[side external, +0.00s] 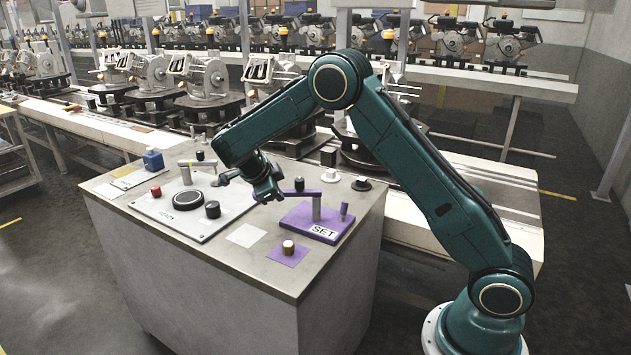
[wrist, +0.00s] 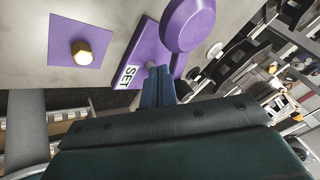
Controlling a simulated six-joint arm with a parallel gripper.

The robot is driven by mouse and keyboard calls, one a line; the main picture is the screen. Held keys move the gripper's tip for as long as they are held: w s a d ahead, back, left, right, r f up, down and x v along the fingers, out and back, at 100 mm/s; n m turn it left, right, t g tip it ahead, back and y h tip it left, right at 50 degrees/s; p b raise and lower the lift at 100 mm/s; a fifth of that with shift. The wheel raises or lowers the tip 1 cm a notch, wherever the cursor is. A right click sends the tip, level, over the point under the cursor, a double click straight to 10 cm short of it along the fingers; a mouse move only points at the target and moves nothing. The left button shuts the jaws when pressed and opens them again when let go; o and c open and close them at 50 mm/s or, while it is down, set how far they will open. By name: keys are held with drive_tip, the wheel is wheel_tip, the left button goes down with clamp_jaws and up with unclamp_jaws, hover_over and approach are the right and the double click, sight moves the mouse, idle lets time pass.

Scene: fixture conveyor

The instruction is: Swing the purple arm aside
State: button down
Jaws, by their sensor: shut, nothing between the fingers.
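The purple arm (side external: 304,193) is a flat bar with a black knob (side external: 299,184). It sits on a post above a purple base (side external: 330,222) marked SET, and extends left from the post towards my gripper. A short purple peg (side external: 344,208) stands on the base's right side. In the wrist view the arm (wrist: 187,22) is large and round-ended at the top, near the SET label (wrist: 130,76). My gripper (side external: 268,196) is shut and empty, pointing down near the arm's left end. Its fingertips (wrist: 158,70) are together; I cannot tell whether they touch the arm.
Left of my gripper, a pale plate (side external: 225,222) carries a red button (side external: 156,191), a black dial (side external: 187,200) and a black knob (side external: 213,209). A purple square (side external: 275,256) with a pale knob (side external: 288,247) lies in front. A conveyor with fixtures runs behind.

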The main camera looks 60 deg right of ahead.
drive_tip(key=shift+w+d+m, duration=0.3)
drive_tip(key=shift+w+d, duration=0.5)
drive_tip(key=shift+w, duration=0.25)
drive_tip(key=shift+w+d, duration=0.55)
drive_tip(key=shift+d, duration=0.2)
drive_tip(key=shift+w+d, duration=0.55)
drive_tip(key=shift+d, duration=0.3)
drive_tip(key=shift+r, duration=0.1)
drive_tip(key=v, duration=1.2)
drive_tip(key=shift+w, duration=0.15)
